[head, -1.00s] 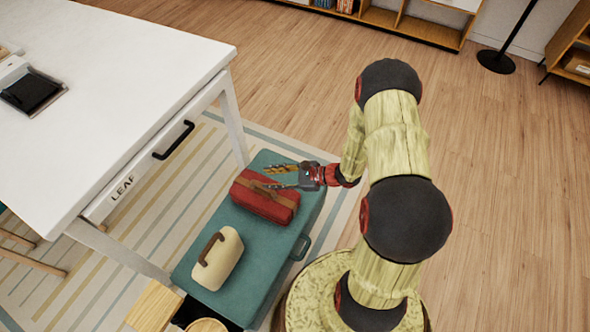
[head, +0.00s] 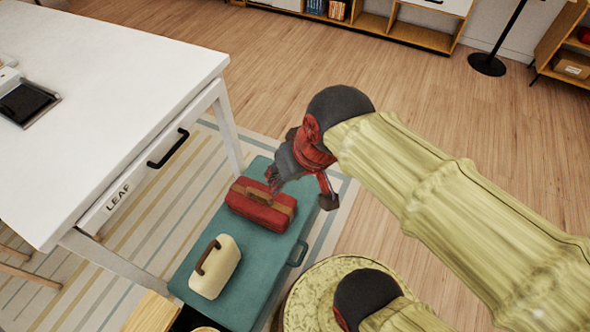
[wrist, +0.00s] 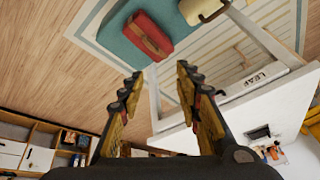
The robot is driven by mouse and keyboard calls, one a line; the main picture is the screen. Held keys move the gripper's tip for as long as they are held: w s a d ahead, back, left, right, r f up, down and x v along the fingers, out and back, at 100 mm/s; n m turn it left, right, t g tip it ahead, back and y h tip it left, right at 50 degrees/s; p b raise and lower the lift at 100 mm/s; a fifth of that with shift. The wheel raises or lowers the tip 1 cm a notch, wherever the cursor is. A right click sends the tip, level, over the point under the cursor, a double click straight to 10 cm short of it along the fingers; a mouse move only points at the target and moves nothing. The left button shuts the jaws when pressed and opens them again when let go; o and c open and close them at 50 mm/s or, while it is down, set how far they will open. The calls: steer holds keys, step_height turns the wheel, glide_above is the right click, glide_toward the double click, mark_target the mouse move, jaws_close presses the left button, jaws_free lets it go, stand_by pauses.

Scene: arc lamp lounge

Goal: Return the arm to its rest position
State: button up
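My gripper (wrist: 160,100) shows in the wrist view with its two yellow and black fingers spread apart and nothing between them. In the head view my gripper (head: 272,182) is partly hidden by my own wrist, above and near the red case. The red case (head: 262,208) with a brown band and handle lies on a teal suitcase (head: 262,262). It also shows in the wrist view (wrist: 148,36), beyond the fingers and apart from them. A cream case (head: 214,270) with a brown handle lies on the suitcase too.
A white table (head: 110,80) with a drawer marked LEAF (head: 140,180) stands at left. A black device lies on it. A low wooden shelf (head: 375,22) is at the back, with a black lamp stand (head: 487,65) to its right. The wood floor at right is clear.

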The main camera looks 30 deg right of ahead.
steer(key=shift+s+d+r+n+t+h, duration=0.25)
steer(key=shift+d+r, duration=0.1)
steer(key=shift+r, duration=0.15)
steer(key=shift+s+d+r+n+t+h, duration=0.2)
steer(key=shift+d+r+n+t, duration=0.1)
steer(key=shift+r, duration=0.2)
steer(key=shift+r+p, duration=0.4)
steer(key=shift+c, duration=0.4)
steer(key=shift+a, duration=0.15)
